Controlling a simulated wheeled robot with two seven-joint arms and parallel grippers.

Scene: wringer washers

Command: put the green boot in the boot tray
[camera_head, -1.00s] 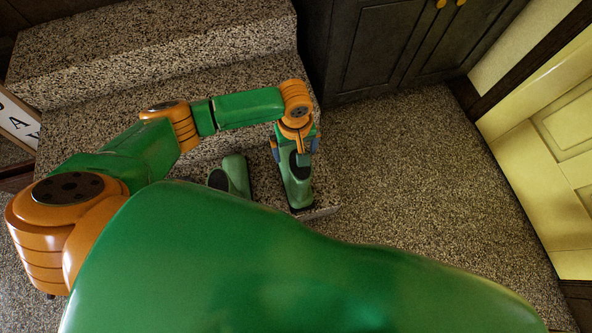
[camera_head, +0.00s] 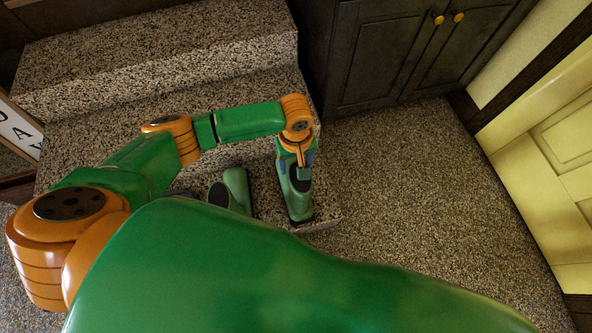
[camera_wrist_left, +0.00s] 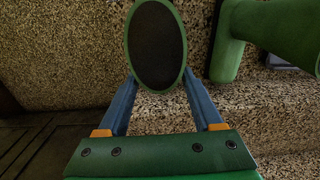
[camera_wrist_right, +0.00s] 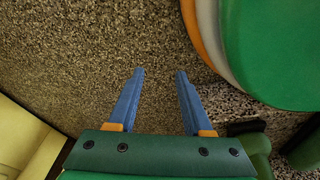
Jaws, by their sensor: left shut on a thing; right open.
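A green boot (camera_head: 299,203) is upright near the step's front right corner. My left gripper (camera_head: 296,160) is shut on its top from above. In the left wrist view the boot's round dark opening (camera_wrist_left: 156,45) lies between the fingers. I cannot tell whether its sole touches the step. A second green boot (camera_head: 236,188) is just to the left, apart from it. A dark edge (camera_wrist_left: 282,62) beside that second boot in the left wrist view may be the boot tray; most of it is hidden. My right gripper (camera_wrist_right: 158,75) is open and empty over the speckled floor.
Speckled stone steps (camera_head: 160,60) rise at the back left. A dark cabinet (camera_head: 385,50) stands behind and a yellow door (camera_head: 545,160) is at the right. A lettered sign (camera_head: 18,130) is at the left edge. The floor (camera_head: 420,190) right of the step is clear.

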